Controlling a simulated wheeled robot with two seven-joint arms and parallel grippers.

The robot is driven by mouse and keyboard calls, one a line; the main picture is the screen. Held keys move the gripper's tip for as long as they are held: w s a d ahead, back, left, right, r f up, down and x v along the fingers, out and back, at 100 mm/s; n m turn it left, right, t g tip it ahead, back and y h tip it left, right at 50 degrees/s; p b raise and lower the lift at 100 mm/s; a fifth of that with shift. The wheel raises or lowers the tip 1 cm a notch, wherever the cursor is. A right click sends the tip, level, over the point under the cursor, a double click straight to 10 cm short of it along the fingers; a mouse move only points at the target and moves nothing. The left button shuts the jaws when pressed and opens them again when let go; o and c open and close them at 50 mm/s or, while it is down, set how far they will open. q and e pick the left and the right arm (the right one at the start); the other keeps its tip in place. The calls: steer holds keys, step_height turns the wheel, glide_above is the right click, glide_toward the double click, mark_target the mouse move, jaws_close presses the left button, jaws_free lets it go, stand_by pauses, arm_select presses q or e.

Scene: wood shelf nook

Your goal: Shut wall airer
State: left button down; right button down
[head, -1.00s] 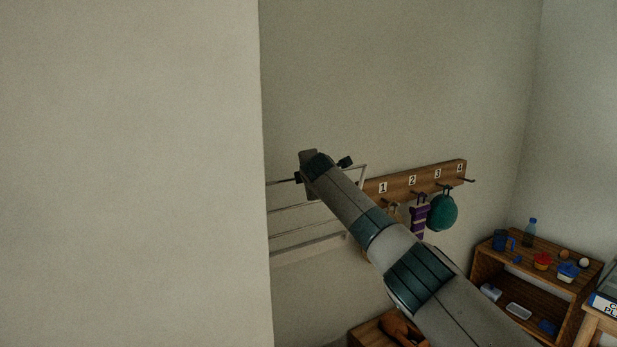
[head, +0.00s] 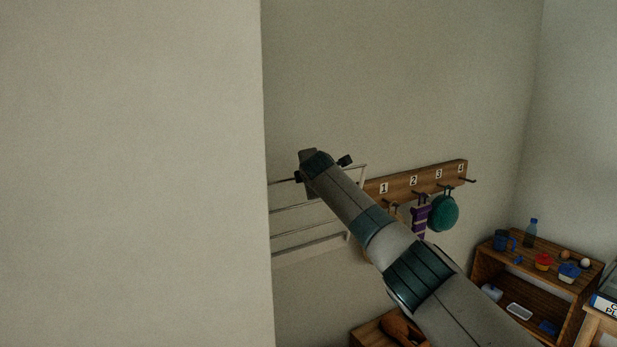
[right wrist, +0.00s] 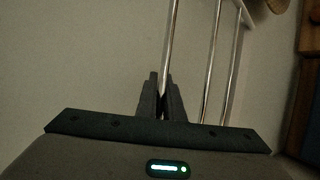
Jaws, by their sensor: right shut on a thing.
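The wall airer (head: 306,241) is a rack of thin metal rails with a pale end bar, in the middle of the head view. A pale wall edge hides its left end. My right arm reaches up across it, and the right gripper (head: 298,178) is at its top rail. In the right wrist view, the right gripper (right wrist: 163,98) has its dark fingers closed around one rail of the airer (right wrist: 171,40). Other rails run beside it to the right, apart from the fingers. My left gripper is in neither view.
A wooden hook board (head: 400,184) numbered 1 to 4 is on the wall right of the airer, with a purple item (head: 420,218) and a green round item (head: 444,213) hanging. A wooden shelf (head: 480,268) with small objects stands lower right. The near wall (head: 130,180) fills the left.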

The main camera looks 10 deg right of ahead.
steer(key=c, duration=2)
jaws_free()
steer(key=shift+a+f, duration=0.15)
steer(key=shift+f, duration=0.65)
steer(key=shift+c, duration=0.2)
steer(key=shift+o, duration=0.7)
steer(key=shift+w+a+f, duration=0.1)
steer(key=shift+w+f, duration=0.05)
steer(key=shift+w, duration=0.05)
steer(key=shift+w+r, duration=0.15)
steer(key=shift+r, duration=0.15)
steer(key=b+v, duration=0.9)
steer(key=v, duration=0.8)
